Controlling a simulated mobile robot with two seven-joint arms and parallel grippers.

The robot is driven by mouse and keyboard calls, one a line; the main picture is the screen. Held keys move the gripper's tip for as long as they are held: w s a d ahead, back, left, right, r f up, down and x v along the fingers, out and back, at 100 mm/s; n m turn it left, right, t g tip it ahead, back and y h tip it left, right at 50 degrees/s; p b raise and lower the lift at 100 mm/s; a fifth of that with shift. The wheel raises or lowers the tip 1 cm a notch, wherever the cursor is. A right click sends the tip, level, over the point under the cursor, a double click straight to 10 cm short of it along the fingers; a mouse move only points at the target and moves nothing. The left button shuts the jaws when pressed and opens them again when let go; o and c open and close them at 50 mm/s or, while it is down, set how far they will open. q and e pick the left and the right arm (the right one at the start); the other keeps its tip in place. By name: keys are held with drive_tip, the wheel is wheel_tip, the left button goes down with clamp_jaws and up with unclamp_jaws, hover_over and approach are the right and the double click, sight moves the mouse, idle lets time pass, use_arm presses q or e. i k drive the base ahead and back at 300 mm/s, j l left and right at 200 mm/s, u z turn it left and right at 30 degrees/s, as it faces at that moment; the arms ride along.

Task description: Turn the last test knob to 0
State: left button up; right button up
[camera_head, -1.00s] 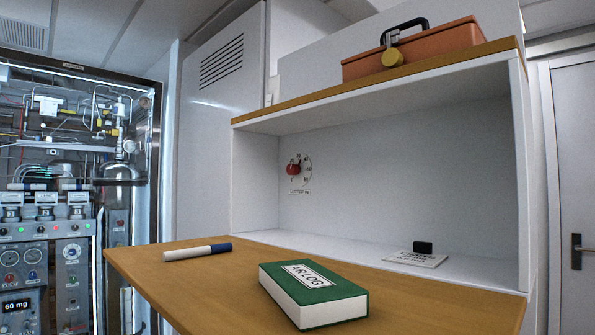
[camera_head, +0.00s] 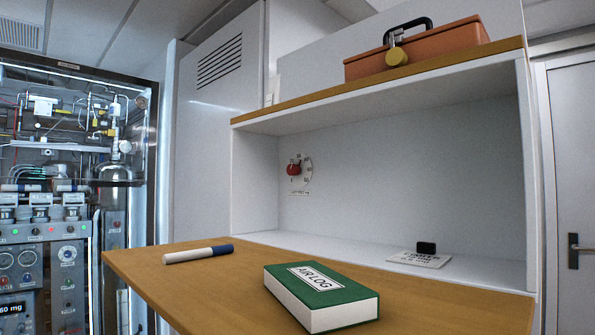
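The red test knob (camera_head: 293,169) is on the back wall of the white shelf unit, at its left side. A printed scale curves around its right side, and a small label (camera_head: 299,193) is below it. The numbers and the knob's exact pointing are too small to read. Neither of my grippers shows in the head view.
A wooden desk top (camera_head: 200,280) in front of the unit holds a green air log book (camera_head: 322,296) and a white-and-blue marker (camera_head: 198,254). A label plate with a black block (camera_head: 426,248) lies on the shelf floor. An orange case (camera_head: 420,48) sits on top. An instrument rack (camera_head: 45,230) stands left.

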sight(292, 169)
drive_tip(key=j+z, duration=0.75)
drive_tip(key=j, duration=0.15)
drive_tip(key=j+z, duration=0.4)
drive_tip(key=k+j, duration=0.05)
